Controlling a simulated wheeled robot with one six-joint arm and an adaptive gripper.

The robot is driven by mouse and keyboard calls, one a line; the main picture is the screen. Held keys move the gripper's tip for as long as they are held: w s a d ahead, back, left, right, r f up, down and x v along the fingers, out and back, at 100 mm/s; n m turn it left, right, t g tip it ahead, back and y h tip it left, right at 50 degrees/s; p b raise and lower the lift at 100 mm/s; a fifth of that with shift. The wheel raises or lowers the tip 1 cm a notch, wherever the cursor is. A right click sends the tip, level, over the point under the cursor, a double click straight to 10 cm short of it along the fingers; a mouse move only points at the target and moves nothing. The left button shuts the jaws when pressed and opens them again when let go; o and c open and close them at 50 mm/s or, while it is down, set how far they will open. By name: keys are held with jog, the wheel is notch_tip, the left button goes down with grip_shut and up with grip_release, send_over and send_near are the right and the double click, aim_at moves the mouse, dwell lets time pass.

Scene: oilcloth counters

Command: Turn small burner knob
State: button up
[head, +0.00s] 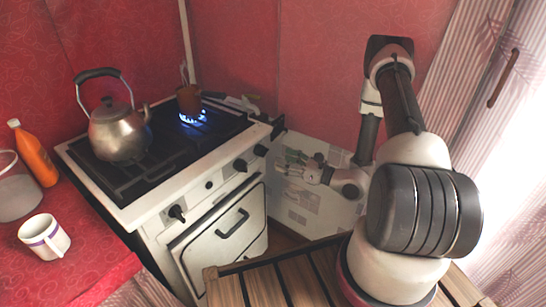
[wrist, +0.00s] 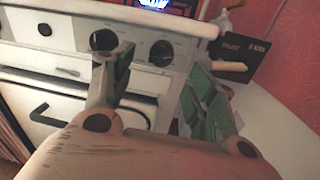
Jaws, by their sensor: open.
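The white stove's front panel carries dark round knobs: one at the left (head: 177,212), a smaller dark one (head: 209,185), and two toward the right, a nearer knob (head: 240,165) and the rightmost knob (head: 260,150). No label shows which serves the small burner. I see no contact with a knob.
A blue flame (head: 193,117) burns under a small brown pot (head: 189,99). A metal kettle (head: 119,132) stands on the stove's left side. The oven handle (head: 232,223) juts out below the knobs. A mug (head: 44,237) and orange bottle (head: 33,155) stand on the red counter.

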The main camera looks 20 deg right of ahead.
aim_at(262, 151)
jog(key=w+a+m, duration=0.5)
jog(key=w+m, duration=0.1)
jog(key=shift+f, duration=0.2)
jog(key=shift+w, duration=0.1)
jog(key=c, duration=1)
